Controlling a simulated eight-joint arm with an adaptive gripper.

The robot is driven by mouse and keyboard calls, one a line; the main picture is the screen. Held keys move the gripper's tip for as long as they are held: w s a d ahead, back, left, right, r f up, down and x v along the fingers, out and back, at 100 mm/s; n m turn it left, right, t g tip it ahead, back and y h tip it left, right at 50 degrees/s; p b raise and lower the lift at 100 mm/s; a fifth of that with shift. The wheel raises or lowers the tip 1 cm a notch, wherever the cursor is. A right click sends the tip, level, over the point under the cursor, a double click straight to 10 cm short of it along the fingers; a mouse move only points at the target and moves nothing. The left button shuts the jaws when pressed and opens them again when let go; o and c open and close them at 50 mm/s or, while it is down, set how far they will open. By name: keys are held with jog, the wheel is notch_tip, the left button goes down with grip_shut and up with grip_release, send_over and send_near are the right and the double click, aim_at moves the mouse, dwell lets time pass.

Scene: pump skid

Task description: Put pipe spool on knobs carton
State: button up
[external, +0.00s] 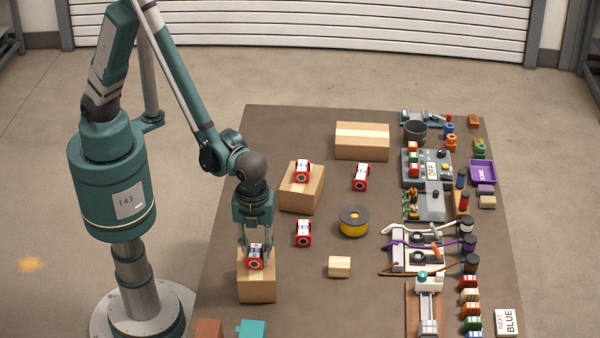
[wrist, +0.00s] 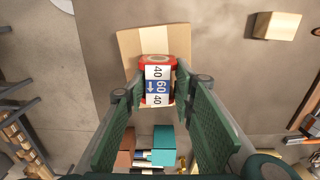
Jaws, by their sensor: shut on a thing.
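My gripper (external: 256,250) is shut on a red pipe spool (external: 256,263) with a white and blue label. In the wrist view the fingers grip the spool (wrist: 158,85) from both sides, and its label reads 40, 60, 40 with an arrow. The spool is at the top of a small brown carton (external: 257,289) at the front left of the table. I cannot tell whether it touches the carton top. The carton (wrist: 130,45) shows behind the spool in the wrist view. No carton's name is readable, so I cannot tell which is the knobs carton.
Another carton (external: 298,198) bears a similar spool (external: 302,171). Two more spools (external: 360,177) (external: 303,233) stand on the table. A large carton (external: 362,149) is at the back. A yellow-black reel (external: 354,222) and small wooden block (external: 340,266) lie mid-table. Equipment crowds the right side.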

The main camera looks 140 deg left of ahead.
aim_at(256, 250)
jog(key=shift+f, duration=0.2)
jog(key=o, duration=1)
jog(key=shift+r, duration=0.15)
jog(key=shift+r, duration=6.05)
